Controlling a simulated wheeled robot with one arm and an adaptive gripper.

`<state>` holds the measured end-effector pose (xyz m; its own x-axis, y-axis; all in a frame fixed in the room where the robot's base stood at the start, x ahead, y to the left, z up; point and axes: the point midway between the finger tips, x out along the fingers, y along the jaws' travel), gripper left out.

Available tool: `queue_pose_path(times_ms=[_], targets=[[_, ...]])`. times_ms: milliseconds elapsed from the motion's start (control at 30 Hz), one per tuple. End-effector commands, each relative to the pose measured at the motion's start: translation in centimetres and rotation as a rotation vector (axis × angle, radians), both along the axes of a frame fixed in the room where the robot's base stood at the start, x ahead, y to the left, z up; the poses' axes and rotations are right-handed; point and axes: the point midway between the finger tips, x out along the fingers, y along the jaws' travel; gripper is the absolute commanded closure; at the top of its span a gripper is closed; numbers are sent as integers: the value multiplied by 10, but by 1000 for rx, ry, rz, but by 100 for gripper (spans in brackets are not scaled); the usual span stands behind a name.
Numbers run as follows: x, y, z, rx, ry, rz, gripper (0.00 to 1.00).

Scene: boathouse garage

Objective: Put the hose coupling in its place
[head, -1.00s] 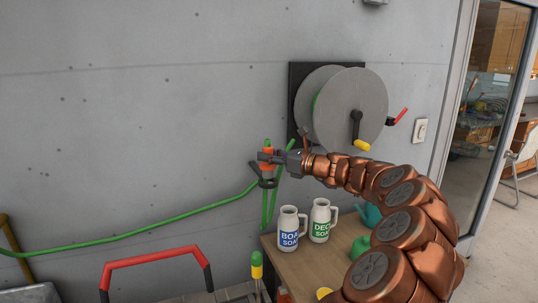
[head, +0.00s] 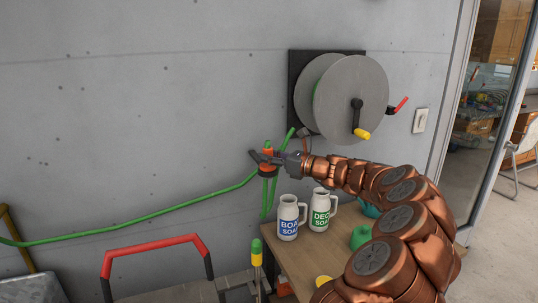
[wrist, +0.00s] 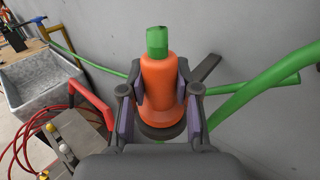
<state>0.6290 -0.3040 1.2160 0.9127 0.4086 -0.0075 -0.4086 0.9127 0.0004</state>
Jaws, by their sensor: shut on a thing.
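The hose coupling is an orange, tapered body with a green end, in the middle of the wrist view (wrist: 158,75) and by the wall in the head view (head: 267,145). My gripper (head: 270,157) is shut on it, with one finger on each side in the wrist view (wrist: 160,98). A dark ring holder (head: 268,173) on the wall is at the coupling's lower part; it also shows under the orange body in the wrist view (wrist: 162,131). The coupling looks upright and at least partly inside the ring. How deep it sits is hidden by the fingers.
A green hose (head: 130,224) runs along the wall to the holder. A grey hose reel (head: 350,95) hangs above right. Two soap jugs (head: 289,218) (head: 320,210) stand on the wooden bench (head: 297,262) below. A red-handled frame (head: 152,250) is at lower left.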

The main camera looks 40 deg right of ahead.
Motion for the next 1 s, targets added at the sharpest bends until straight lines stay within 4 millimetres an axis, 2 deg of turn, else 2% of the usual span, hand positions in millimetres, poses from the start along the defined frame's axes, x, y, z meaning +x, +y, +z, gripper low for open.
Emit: queue_pose_path(times_ms=[733, 767, 1000], targets=[[0, 0, -6, 1, 0, 0, 100], [0, 0, -6, 1, 0, 0, 67], [0, 0, -6, 0, 0, 0, 42]])
